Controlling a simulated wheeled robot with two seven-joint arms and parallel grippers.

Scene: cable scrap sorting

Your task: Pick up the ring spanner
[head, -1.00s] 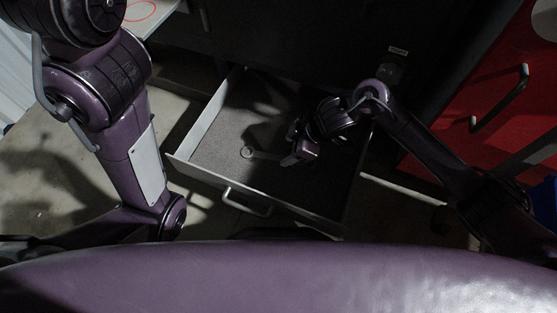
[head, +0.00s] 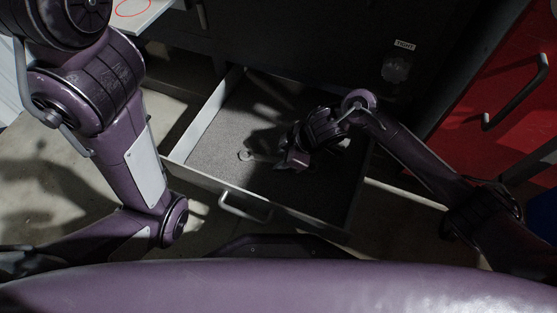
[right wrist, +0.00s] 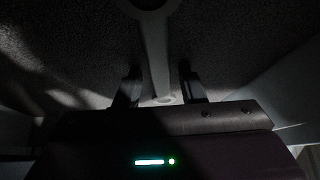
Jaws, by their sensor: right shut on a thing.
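The ring spanner (head: 246,156) is grey and lies low in the open drawer (head: 206,122), its ring end pointing left. My right gripper (head: 280,164) is down in the drawer at the spanner's right part. In the right wrist view the spanner's shank (right wrist: 156,52) runs down between the two fingers of the right gripper (right wrist: 158,88), which is shut on it. The other end of the spanner shows faintly near the gripper body. I cannot tell whether the spanner is clear of the drawer floor. My left gripper is out of view.
The drawer's front has a bar handle (head: 245,207). A red cabinet with a dark handle (head: 517,92) stands at the right. A white surface with a red ring mark (head: 132,7) is at the top left. The drawer floor left of the spanner is clear.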

